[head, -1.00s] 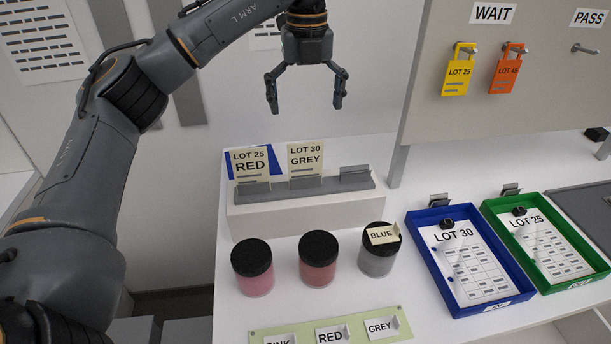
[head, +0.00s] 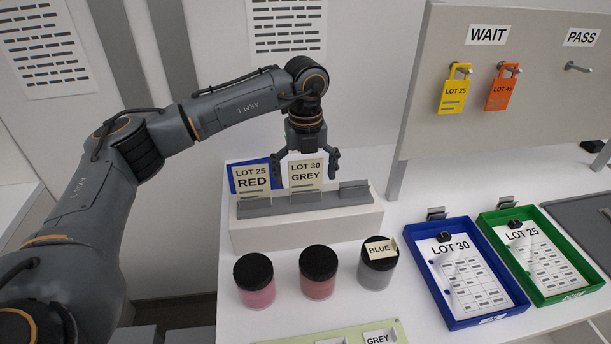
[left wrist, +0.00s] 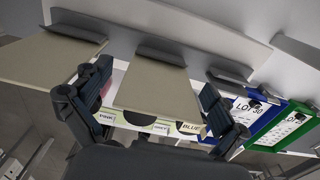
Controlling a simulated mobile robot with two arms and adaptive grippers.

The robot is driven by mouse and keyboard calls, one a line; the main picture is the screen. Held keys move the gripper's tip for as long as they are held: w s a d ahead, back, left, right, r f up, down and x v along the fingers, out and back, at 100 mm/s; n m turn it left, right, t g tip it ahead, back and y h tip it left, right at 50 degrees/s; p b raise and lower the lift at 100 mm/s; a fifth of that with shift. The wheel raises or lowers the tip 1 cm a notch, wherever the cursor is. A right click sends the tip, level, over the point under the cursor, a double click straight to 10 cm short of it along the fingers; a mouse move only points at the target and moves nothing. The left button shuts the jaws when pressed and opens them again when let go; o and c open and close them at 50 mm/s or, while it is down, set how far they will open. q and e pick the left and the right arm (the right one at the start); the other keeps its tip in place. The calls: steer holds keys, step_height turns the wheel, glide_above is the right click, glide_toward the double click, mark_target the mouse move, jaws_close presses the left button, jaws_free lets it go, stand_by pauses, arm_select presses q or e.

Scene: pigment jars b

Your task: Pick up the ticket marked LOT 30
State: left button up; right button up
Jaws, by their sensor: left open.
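The LOT 30 GREY ticket (head: 306,176) is a cream card standing upright in the middle clip of a grey holder (head: 355,198) on a white block. My left gripper (head: 305,163) is open over it, pointing down, with one finger at each side of the card. The left wrist view shows the card's blank back (left wrist: 152,86) between the two open fingers (left wrist: 155,80), with gaps on both sides. The LOT 25 RED ticket (head: 252,179) stands in the clip to its left, close to the left finger. My right gripper is out of view.
Three jars (head: 318,272) stand in front of the block. A blue tray (head: 424,268) marked LOT 30 and a green tray (head: 507,252) marked LOT 25 lie at right. A panel with WAIT and PASS hooks (head: 578,67) rises behind them. The holder's right clip (head: 354,187) is empty.

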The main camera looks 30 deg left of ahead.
arm_select(q)
steer(key=shift+f, duration=0.2)
steer(key=c, duration=0.9)
steer(key=shift+o, duration=0.2)
steer(key=shift+r, duration=0.1)
